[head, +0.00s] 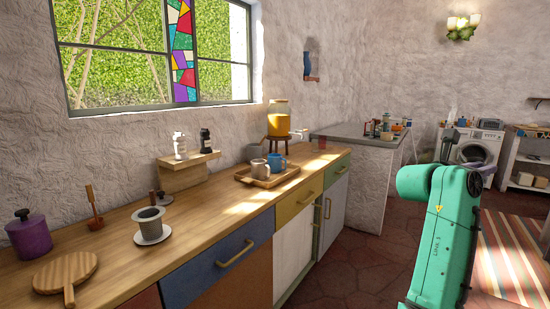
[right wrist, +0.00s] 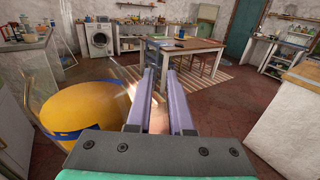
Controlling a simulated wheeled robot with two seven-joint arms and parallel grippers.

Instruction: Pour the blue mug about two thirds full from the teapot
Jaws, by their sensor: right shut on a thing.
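The blue mug (head: 277,162) stands upright on a wooden tray (head: 264,183) on the counter; its contents do not show. My right gripper (right wrist: 160,80), with purple fingers, is shut on a pinkish-beige part (right wrist: 156,121) in the right wrist view. Close beside its fingers at the left is a large round yellow body (right wrist: 92,108) with a blue band and clear, glassy surfaces. It looks like the teapot, cut off by the frame. In the head view my green right arm stands at the right, away from the tray; its fingers do not show clearly. My left gripper is not in view.
A grey-beige mug (head: 258,168) shares the tray. A drink dispenser (head: 278,117) stands behind it, and a wooden riser (head: 185,172) is to the left. A cup on a saucer (head: 152,237), a purple canister (head: 29,237) and a round board (head: 66,271) are nearer. Counter before the riser is clear.

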